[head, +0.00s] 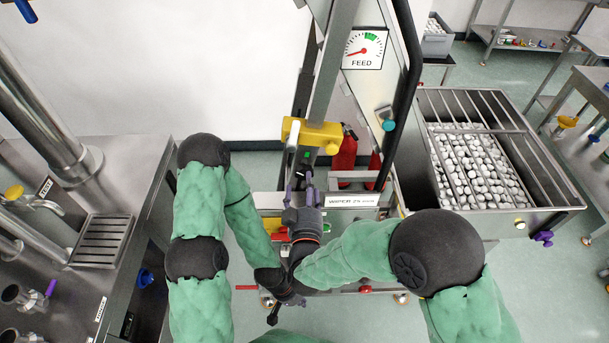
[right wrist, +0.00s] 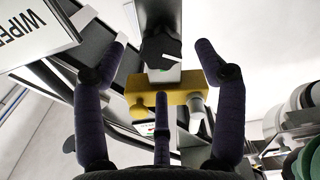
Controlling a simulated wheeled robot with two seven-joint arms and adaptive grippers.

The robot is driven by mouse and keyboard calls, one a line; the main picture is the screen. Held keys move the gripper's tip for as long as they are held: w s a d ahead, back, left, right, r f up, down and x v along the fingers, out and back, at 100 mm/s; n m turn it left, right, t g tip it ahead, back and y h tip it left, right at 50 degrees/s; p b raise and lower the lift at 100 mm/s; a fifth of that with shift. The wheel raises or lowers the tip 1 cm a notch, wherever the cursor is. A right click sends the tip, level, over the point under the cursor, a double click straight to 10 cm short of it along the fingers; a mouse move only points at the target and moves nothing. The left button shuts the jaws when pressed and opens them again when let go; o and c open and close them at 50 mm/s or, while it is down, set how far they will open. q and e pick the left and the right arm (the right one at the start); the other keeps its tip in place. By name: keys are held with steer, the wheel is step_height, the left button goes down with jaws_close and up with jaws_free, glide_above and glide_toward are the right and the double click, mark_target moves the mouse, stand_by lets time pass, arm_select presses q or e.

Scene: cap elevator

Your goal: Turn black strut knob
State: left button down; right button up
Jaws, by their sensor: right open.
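The black strut knob (right wrist: 160,47) shows in the right wrist view, a dark lobed knob with a white mark, on a grey strut just beyond a yellow block (right wrist: 172,104). In the head view I cannot make the knob out clearly near my right gripper. My right gripper (head: 299,186) points up along the strut, below the yellow block (head: 311,133). In the right wrist view its purple fingers (right wrist: 163,50) are spread open on both sides of the knob, with nothing held. My left gripper (head: 274,312) is low in the head view, mostly hidden by the arms.
A FEED gauge (head: 363,49) is on the machine above. A red extinguisher (head: 344,155) stands behind the strut. A hopper of caps (head: 480,165) is at the right. A steel bench with a drain grate (head: 101,240) is at the left.

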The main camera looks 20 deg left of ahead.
mark_target(305, 176)
steer(key=shift+x, duration=2.5)
steer(key=c, duration=1.1)
steer(key=shift+f, duration=0.1)
steer(key=shift+c, duration=0.2)
